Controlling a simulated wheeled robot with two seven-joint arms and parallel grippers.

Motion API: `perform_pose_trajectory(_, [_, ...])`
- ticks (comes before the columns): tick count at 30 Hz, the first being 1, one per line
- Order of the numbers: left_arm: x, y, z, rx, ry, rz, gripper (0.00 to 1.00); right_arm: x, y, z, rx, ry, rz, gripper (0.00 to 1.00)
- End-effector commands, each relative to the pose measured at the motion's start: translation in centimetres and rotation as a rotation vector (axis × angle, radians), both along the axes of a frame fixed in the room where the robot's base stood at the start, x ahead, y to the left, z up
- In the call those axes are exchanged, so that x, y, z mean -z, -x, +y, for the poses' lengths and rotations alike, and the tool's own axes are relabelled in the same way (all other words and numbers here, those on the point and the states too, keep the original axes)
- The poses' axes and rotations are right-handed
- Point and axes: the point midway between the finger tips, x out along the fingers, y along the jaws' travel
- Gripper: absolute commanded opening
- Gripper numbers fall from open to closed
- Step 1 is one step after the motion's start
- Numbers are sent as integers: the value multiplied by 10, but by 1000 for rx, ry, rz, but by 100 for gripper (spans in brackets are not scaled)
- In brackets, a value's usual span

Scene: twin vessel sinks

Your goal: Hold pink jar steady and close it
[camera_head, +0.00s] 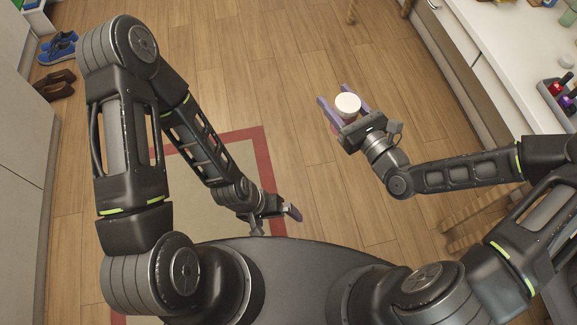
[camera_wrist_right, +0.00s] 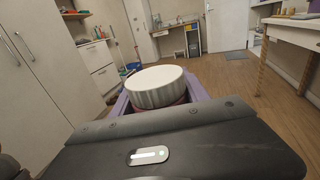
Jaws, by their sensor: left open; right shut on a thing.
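The pink jar (camera_head: 337,127) is held upright in my right gripper (camera_head: 342,102), between its two purple fingers, above the wood floor. A white ribbed lid (camera_head: 348,103) sits on top of the jar. In the right wrist view the lid (camera_wrist_right: 155,86) covers most of the jar, and only a narrow pinkish strip shows under it. I cannot tell whether the lid is fully tightened.
A white counter (camera_head: 500,60) with drawers runs along the right, with a grey tray (camera_head: 556,98) of small bottles on it. Blue shoes (camera_head: 58,47) and brown shoes (camera_head: 57,84) lie at the far left. A red-bordered rug (camera_head: 265,160) lies under my left arm. The floor between my arms is clear.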

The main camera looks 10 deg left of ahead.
Motion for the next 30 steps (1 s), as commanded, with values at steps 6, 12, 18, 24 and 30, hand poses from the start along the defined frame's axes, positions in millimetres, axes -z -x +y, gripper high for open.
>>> perform_pose_trajectory(6, [0,0,0,-1,-1,1,97,-24,-42,-39,205,-14,-28,0])
perform_pose_trajectory(12, [0,0,0,-1,-1,1,97,-53,-86,-107,502,-14,-28,0])
perform_pose_trajectory(18, [0,0,0,-1,-1,1,97,-65,-100,-149,668,-1,1,0])
perform_pose_trajectory(24, [0,0,0,-1,-1,1,97,-66,-101,-152,681,0,5,0])
perform_pose_trajectory(30, [0,0,0,-1,-1,1,86,-65,-101,-152,680,0,5,0])
